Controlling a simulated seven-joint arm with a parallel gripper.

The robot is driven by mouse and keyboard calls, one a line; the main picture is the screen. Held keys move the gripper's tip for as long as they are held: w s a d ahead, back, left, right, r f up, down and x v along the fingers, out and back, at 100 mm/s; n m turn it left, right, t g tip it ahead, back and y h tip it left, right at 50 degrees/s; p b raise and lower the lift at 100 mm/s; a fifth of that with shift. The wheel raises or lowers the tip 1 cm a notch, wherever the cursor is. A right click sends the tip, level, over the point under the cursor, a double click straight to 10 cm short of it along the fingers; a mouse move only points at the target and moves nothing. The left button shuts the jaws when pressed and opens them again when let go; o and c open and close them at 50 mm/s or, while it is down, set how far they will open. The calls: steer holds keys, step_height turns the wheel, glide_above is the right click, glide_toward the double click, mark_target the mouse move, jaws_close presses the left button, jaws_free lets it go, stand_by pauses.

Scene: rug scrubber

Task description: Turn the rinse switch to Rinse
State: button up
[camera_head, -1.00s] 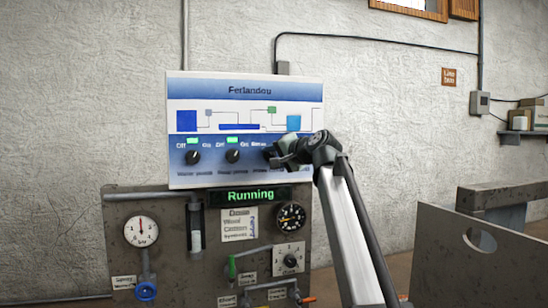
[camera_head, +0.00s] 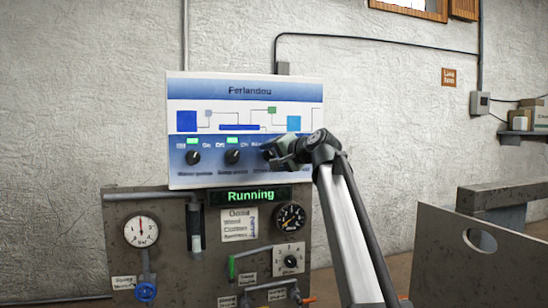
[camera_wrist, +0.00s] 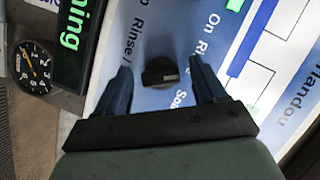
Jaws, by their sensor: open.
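The rinse switch (camera_wrist: 160,72) is a round black knob on the blue and white control panel (camera_head: 240,108). In the wrist view it sits between the two open fingers of my gripper (camera_wrist: 160,82), with a gap on each side. Labels starting with "Rinse" and "Soa" show around it, partly cut off. In the head view my gripper (camera_head: 274,152) is at the panel's right side and hides the switch. I cannot tell how deep the fingertips reach around the knob.
Two more black knobs, the left one (camera_head: 193,157) and the middle one (camera_head: 232,156), sit left of my gripper under green lamps. A green "Running" display (camera_head: 250,196) is below the panel. Gauges, a blue valve (camera_head: 146,292) and a numbered dial (camera_head: 289,261) are lower down.

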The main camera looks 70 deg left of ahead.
steer(key=shift+d, duration=0.1)
steer(key=v, duration=1.3)
steer(key=shift+d, duration=0.3)
steer(key=shift+r, duration=0.1)
steer(key=v, duration=0.9)
